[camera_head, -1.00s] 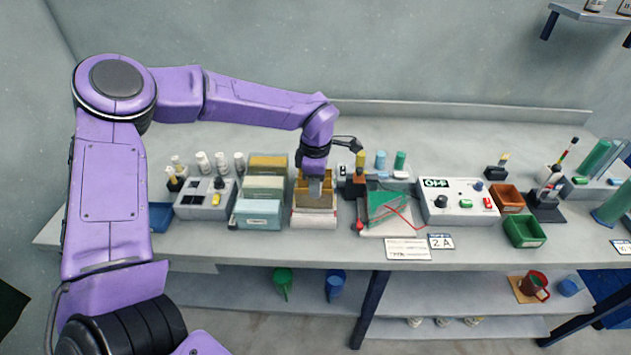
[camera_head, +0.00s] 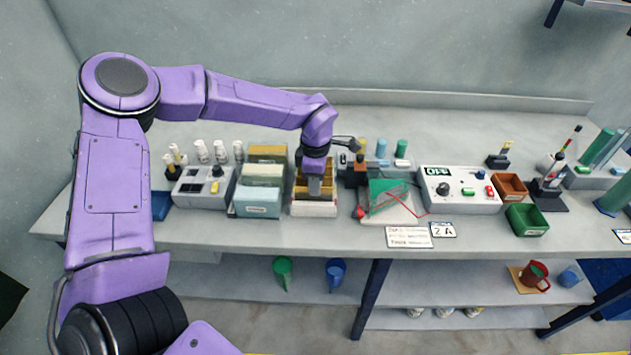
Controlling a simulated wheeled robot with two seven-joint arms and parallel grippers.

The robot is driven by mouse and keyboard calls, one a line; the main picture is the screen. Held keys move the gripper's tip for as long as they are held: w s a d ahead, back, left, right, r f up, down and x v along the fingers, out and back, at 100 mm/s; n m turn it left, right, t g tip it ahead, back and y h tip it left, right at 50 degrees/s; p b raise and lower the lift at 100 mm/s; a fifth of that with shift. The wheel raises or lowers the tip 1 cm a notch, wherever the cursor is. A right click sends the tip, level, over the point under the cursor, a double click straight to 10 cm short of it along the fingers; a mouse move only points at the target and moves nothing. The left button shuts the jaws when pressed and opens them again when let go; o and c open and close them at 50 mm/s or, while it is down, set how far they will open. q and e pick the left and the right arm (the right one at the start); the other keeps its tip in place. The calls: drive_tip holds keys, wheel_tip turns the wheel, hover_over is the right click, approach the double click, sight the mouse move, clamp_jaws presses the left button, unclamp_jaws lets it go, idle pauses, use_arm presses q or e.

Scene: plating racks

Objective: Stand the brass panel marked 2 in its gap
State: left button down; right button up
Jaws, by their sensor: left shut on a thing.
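My left gripper (camera_head: 316,188) points down over a small rack (camera_head: 314,209) with a whitish base near the middle of the bench. It is shut on a brass-coloured panel (camera_head: 301,186), which shows behind and beside the fingers at the rack. The gripper hides part of the panel, so its mark cannot be read, and I cannot tell whether it is fully down in a gap. My right gripper is not in view.
Left of the rack stand a row of upright panels (camera_head: 258,203) and a grey box (camera_head: 203,188). Right of it are a green sloped piece (camera_head: 388,196) with red wire and a white control box (camera_head: 460,190). The bench front (camera_head: 280,238) is clear.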

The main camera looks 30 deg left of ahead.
use_arm(q)
drive_tip(key=c, duration=0.9)
unclamp_jaws()
drive_tip(key=shift+r, duration=0.1)
wheel_tip(320, 180, up, 10)
drive_tip(key=shift+r+b, duration=0.2)
drive_tip(key=shift+b, duration=0.75)
